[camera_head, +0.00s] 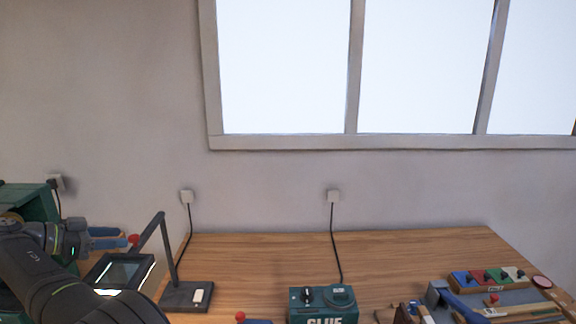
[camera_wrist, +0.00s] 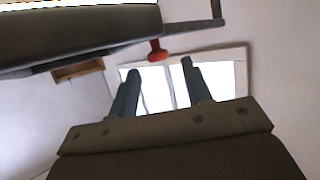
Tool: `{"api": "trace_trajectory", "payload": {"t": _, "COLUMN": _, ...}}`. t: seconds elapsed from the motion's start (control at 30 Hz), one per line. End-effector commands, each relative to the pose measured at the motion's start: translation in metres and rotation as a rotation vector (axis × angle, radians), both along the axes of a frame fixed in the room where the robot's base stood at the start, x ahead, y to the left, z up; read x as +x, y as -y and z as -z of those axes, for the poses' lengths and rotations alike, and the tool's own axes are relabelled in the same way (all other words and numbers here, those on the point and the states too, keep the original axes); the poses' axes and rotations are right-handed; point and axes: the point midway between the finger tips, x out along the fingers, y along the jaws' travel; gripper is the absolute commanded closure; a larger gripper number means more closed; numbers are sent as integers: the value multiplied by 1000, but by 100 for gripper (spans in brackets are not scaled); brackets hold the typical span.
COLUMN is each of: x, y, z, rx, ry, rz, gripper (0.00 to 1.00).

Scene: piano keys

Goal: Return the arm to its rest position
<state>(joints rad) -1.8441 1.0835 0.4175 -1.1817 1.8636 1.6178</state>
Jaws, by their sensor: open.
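My gripper (camera_head: 122,238) is at the far left in the head view, above the left end of the bench and pointing right. Its two blue-grey fingers are apart. In the wrist view the fingers (camera_wrist: 161,66) stand spread with nothing between them but the distant window. My dark arm fills the lower left corner of the head view. A red knob (camera_head: 133,239) shows by the fingertips; it also shows in the wrist view (camera_wrist: 157,50), below a dark bar. I cannot tell whether a finger touches it.
A dark stand with an upright post (camera_head: 168,250) and a framed panel (camera_head: 125,272) are close to the gripper. A green glue box (camera_head: 322,304) sits at the bench's front middle. Coloured blocks (camera_head: 487,278) and tools lie at right. The wooden bench (camera_head: 400,258) is clear at the back middle.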

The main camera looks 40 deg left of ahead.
Motion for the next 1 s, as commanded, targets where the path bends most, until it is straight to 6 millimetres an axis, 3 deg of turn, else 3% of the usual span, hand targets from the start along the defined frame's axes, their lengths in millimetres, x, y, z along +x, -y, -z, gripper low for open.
{"api": "trace_trajectory", "payload": {"t": 0.13, "x": 29, "y": 1, "z": 11, "rx": -3, "ry": 0, "rz": 3, "gripper": 55}}
{"api": "trace_trajectory", "payload": {"t": 1.0, "x": 38, "y": 14, "z": 12, "rx": -1, "ry": 0, "rz": -99, "gripper": 53}}
